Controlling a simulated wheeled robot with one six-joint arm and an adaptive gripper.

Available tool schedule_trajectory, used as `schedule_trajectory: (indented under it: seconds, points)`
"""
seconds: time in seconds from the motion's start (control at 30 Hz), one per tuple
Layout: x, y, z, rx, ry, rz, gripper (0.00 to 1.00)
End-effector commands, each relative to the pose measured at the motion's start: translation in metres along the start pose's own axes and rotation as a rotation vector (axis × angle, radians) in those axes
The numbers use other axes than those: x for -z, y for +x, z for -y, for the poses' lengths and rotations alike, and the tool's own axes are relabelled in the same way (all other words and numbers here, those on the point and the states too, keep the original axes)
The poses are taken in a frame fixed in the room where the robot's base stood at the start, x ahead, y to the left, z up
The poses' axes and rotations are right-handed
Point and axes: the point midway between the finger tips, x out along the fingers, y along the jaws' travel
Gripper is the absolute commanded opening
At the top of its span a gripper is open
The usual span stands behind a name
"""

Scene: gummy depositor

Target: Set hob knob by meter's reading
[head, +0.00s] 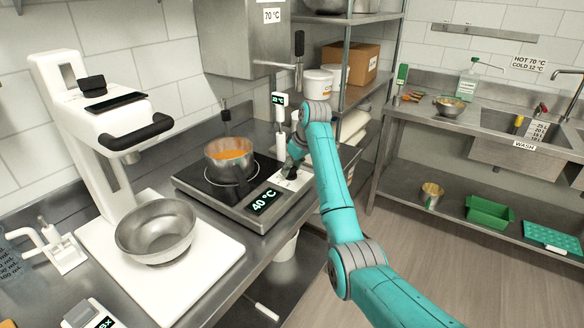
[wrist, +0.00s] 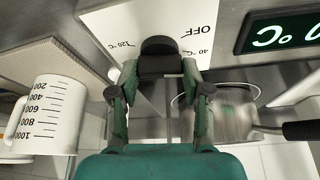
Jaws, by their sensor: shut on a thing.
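The hob (head: 220,207) stands on the steel counter, and its lit display (head: 265,201) reads 40 °C. A pot of orange liquid (head: 229,155) sits on its cooking plate. My gripper (head: 290,172) is at the hob's right-hand control panel. In the wrist view my gripper (wrist: 160,68) is shut on the black hob knob (wrist: 159,47). Printed marks OFF, 40 °C and 120 °C surround the knob; its pointer is not clear. A small meter (head: 278,99) with a lit screen stands behind the hob; its digits are too small to read surely.
A steel bowl (head: 156,231) sits on a white stand at left. A hopper (head: 240,35) labelled 70 °C hangs above the hob. A white measuring jug (wrist: 47,115) is close to my gripper in the wrist view. Shelves and a sink (head: 525,125) stand at right; floor between is clear.

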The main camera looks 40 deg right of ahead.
Motion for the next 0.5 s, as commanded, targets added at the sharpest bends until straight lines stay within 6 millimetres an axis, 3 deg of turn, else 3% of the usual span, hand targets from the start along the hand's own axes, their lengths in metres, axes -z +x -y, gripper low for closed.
schedule_trajectory:
  seconds: [0.5]
  points:
    - [-0.0002,0.0011,0.0028,-0.188,0.451,0.003,0.13]
